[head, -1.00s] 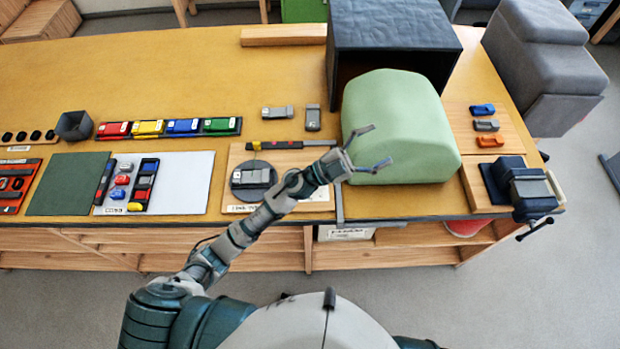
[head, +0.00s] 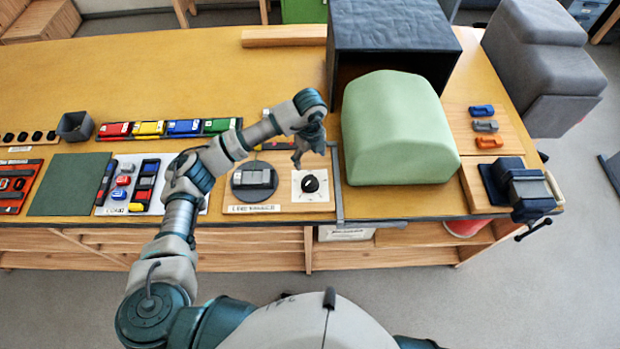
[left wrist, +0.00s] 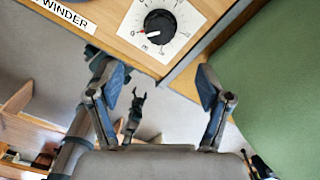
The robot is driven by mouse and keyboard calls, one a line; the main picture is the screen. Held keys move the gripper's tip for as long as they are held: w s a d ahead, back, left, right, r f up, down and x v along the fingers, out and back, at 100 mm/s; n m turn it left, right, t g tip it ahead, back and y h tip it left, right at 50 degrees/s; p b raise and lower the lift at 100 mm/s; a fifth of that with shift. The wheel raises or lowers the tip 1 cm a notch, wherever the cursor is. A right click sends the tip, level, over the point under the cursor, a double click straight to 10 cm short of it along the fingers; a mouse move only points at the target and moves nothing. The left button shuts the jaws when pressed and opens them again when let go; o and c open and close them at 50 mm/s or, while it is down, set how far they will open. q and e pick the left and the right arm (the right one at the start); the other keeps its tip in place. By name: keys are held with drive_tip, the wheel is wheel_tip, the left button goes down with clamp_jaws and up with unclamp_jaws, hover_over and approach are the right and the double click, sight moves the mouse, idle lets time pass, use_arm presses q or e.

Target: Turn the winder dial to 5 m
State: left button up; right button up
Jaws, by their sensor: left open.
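The winder dial (head: 310,184) is a black round knob on a white square scale plate, on the right part of the wooden winder board (head: 282,207). The left wrist view shows the dial (left wrist: 160,26) at the top, with a red mark at its left side; I cannot read the scale numbers surely. A dark grey winder disc (head: 254,194) sits left of it with a grey block on it. My left gripper (head: 299,160) points down just behind the dial in the head view, apart from it. Its fingers (left wrist: 157,78) are spread and empty. A small dark claw, perhaps my right gripper (left wrist: 136,105), shows far below.
A large green rounded block (head: 400,130) stands close to the right of the dial, before a dark open box (head: 392,28). A metal strip (head: 337,185) runs between them. A vise (head: 518,185) is at the right end. Coloured blocks (head: 166,128) lie in a rack at left.

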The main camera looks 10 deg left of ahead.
sight(310, 180)
use_arm(q)
wheel_tip(310, 180, down, 13)
drive_tip(key=shift+d+f+p, duration=0.1)
drive_tip(key=shift+f+p, duration=0.05)
drive_tip(key=shift+p, duration=0.7)
drive_tip(key=c, duration=1.2)
